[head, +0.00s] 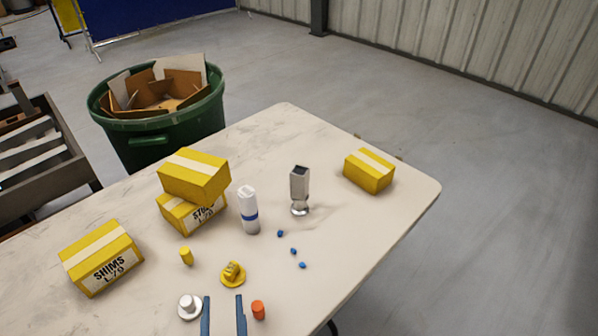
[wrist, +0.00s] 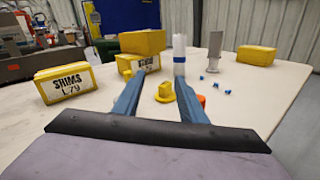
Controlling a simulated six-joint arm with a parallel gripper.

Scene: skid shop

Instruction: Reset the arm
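My gripper (head: 223,314) shows at the bottom of the head view as two blue fingers, set apart with nothing between them. In the wrist view the fingers (wrist: 160,100) are also spread, with the table beyond them. A round yellow piece with a raised top (head: 232,274) lies on the table beyond the fingertips. A white round piece (head: 189,306) is just left of the left finger, and an orange cylinder (head: 258,310) is just right of the right finger. I cannot tell whether either touches a finger.
Yellow boxes marked SHIMS (head: 101,258) stand on the pale table (head: 345,235); two are stacked (head: 195,176). Another yellow box (head: 369,171) is at right. A white bottle (head: 248,210), a grey metal piece (head: 299,190), a yellow cylinder (head: 186,256) and small blue pieces (head: 293,251) stand between. A green bin (head: 165,140) is behind.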

